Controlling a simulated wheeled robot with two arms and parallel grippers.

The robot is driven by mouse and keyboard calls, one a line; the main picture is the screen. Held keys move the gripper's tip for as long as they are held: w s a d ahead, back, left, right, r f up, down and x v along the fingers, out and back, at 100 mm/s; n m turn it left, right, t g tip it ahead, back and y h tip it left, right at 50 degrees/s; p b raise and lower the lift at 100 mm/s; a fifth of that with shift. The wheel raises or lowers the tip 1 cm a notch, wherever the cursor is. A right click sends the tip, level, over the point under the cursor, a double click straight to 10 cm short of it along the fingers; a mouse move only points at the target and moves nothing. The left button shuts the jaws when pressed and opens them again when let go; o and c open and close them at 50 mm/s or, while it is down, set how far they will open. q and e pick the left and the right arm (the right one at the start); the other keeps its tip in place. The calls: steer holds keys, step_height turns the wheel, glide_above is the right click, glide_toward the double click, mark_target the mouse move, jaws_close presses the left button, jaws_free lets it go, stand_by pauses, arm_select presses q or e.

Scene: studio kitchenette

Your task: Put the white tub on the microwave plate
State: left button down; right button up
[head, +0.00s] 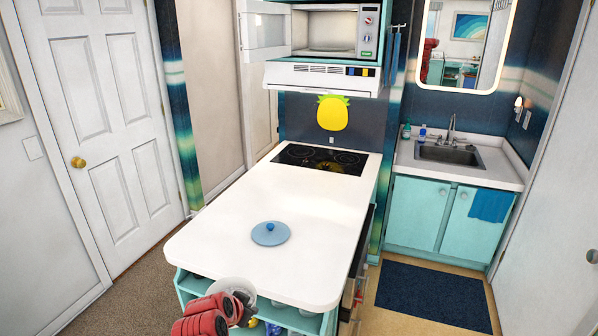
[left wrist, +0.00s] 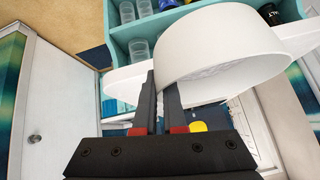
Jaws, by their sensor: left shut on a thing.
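The white tub (head: 230,285) is at the bottom of the head view, in front of the near end of the counter. It fills much of the upper part of the left wrist view (left wrist: 215,45). My left gripper (head: 243,302) is shut on the tub's wall, with its two dark fingers (left wrist: 160,100) on either side of it in the left wrist view. The microwave (head: 369,35) is at the top, with its door (head: 262,27) open to the left. A pale plate (head: 325,50) shows faintly on its floor. My right gripper is not in view.
A white counter (head: 210,240) stretches toward the cooktop (head: 320,159), with a blue lid (head: 270,233) lying on it. Below its near end is a teal shelf (head: 290,317) with glasses. A range hood (head: 322,77) sits under the microwave. Most of the counter is clear.

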arm_select(q)
steer(key=s+a+f+n+y+b, duration=0.2)
steer(key=s+a+f+n+b, duration=0.1)
steer(key=s+a+f, duration=0.1)
steer(key=shift+a+f+y, duration=0.2)
steer(key=shift+f+y, duration=0.1)
steer(key=shift+f, duration=0.15)
stand_by(0.6)
